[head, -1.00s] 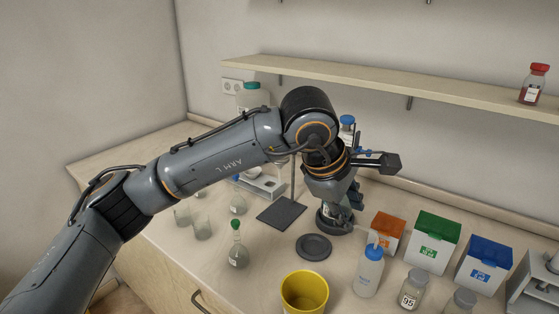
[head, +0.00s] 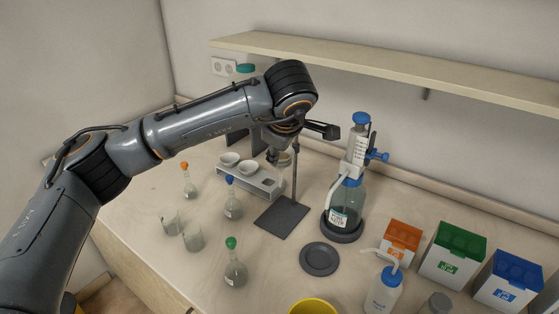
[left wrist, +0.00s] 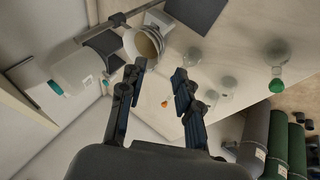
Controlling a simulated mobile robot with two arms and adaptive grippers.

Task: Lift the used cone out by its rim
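The used cone, brownish inside, sits in a pale funnel; the cone (left wrist: 146,44) shows in the left wrist view, above and slightly left of the gap between my fingers. My left gripper (left wrist: 157,75) is open, with nothing between its fingertips. In the head view the cone (head: 285,157) is a small tan patch beside the stand rod (head: 295,180), mostly hidden by my left arm. The gripper is near it there, also partly hidden. I cannot tell whether a finger touches the rim. My right gripper is in neither view.
A white rack (head: 262,188) with white cups stands just left of the stand's dark base plate (head: 282,218). A dispenser bottle (head: 347,205) stands to the right. Several glass flasks and beakers stand in front. A dark round disc (head: 320,259) lies on the bench.

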